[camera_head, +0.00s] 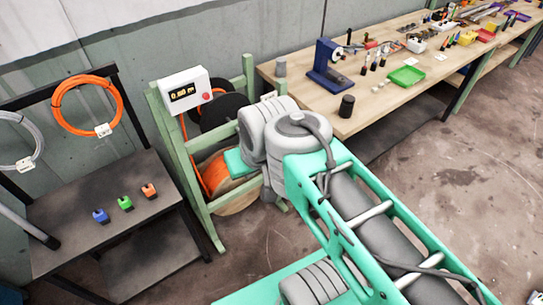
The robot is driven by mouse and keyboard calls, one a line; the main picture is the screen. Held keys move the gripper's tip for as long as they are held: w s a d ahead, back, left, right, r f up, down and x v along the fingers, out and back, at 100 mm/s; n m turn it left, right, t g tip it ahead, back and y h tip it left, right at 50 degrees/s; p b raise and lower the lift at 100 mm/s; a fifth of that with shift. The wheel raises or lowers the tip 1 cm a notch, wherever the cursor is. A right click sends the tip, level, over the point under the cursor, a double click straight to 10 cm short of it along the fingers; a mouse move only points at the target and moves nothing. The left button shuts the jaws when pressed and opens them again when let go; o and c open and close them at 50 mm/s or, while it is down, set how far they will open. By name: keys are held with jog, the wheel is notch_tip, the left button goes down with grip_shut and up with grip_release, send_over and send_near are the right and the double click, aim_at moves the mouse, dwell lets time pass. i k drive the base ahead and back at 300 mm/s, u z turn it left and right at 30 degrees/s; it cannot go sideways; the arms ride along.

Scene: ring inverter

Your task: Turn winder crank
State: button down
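A blue bench device (326,66) that looks like the winder stands on the wooden workbench. It has a pale disc on its right side and a small dark knob above it. I cannot tell for sure which part is its crank. My arm stretches from the lower right toward a green cable-reel stand, well apart from the blue device. My gripper cannot be made out; the grey and teal arm links hide whatever is beyond them.
The reel stand (181,166) holds a black reel, an orange cable reel and a display box (185,91). A dark cylinder (347,106) and a green tray (407,76) are on the workbench (375,103). A dark shelf (75,222) is at left. Floor is clear at right.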

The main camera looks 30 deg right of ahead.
aim_at(225, 106)
jog(key=k, duration=0.8)
jog(key=z, duration=0.65)
jog(key=i, duration=1.75)
jog(key=u, duration=1.3)
jog(key=i, duration=0.3)
jog(key=u, duration=0.2)
